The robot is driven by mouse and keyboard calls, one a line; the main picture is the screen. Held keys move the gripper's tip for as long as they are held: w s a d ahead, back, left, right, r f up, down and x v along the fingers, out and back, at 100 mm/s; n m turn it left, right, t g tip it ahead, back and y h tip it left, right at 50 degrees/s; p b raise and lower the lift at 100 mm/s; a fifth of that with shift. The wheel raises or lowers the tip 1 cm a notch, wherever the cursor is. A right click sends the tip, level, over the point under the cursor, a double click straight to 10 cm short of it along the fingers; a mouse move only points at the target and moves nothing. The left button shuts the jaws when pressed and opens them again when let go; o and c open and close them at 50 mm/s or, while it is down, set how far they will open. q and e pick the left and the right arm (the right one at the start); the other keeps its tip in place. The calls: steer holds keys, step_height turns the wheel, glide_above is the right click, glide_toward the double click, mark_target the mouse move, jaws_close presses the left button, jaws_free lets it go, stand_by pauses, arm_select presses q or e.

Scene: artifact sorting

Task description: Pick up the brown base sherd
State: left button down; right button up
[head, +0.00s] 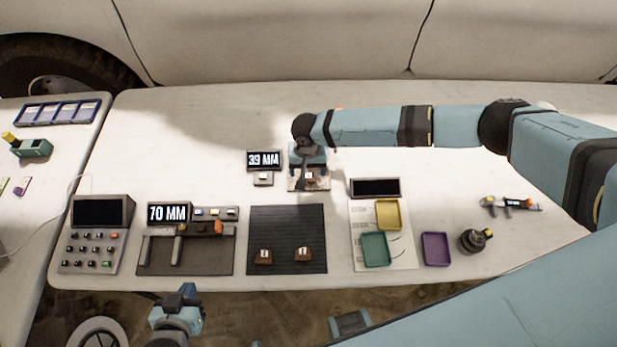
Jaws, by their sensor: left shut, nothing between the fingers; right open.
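Two small brown sherds with white labels lie apart on the dark ribbed mat near the table's front edge, a left one (263,257) and a right one (304,254). I cannot tell from here which is a base sherd. My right gripper (309,176) is open and points down over a small light platform (295,187) beside the "39 MM" display. A small labelled piece seems to sit under its fingers, mostly hidden. My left gripper (180,297) is shut and empty, low in front of the table edge, well away from the sherds.
The dark mat (287,225) lies between a "70 MM" measuring station (190,262) and a sheet with yellow (389,200) and green (375,233) trays. A purple tray (436,234) and dark round object (474,241) stand right. The back left tabletop is clear.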

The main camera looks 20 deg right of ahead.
mark_target(309, 179)
steer(key=shift+w+d+f, duration=0.1)
steer(key=shift+f, duration=1.25)
steer(key=shift+d+f, duration=0.1)
steer(key=shift+f, duration=1.25)
steer(key=c, duration=1.1)
steer(key=shift+o, duration=0.2)
steer(key=shift+r, duration=0.1)
